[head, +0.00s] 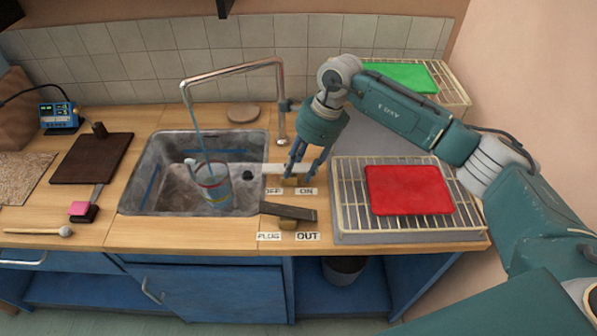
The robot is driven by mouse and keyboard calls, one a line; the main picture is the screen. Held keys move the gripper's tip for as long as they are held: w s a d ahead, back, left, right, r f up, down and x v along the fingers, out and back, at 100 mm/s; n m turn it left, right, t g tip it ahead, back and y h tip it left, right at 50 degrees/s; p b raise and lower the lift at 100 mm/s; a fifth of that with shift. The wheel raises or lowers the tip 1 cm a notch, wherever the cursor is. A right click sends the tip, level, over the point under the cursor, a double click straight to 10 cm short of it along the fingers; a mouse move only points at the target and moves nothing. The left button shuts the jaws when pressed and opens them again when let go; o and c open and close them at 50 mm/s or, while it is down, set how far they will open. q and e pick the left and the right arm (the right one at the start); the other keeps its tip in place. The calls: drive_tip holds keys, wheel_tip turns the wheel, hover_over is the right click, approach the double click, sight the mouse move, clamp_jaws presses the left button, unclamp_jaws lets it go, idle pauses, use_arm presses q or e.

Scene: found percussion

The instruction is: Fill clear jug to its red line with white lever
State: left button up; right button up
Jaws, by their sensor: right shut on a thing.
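The clear jug (214,192) stands in the sink under the spout, with a red line around it. A thin blue stream of water (197,125) runs from the spout down into the jug. I cannot tell the exact water level against the red line. The white lever (275,168) is on the counter right of the sink, by the OFF and ON labels. My right gripper (304,170) is shut on the white lever from above, and its fingers hide part of it. My left gripper is not in view.
The metal sink (144,196) is set into the wooden counter. A dark lever (288,211) by the PLUG and OUT labels is just in front. A red board (408,190) lies on a wire rack at right; a dark board (92,160) lies at left.

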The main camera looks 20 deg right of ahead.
drive_tip(key=o, duration=1.2)
drive_tip(key=v, duration=1.2)
drive_tip(key=shift+d, duration=0.1)
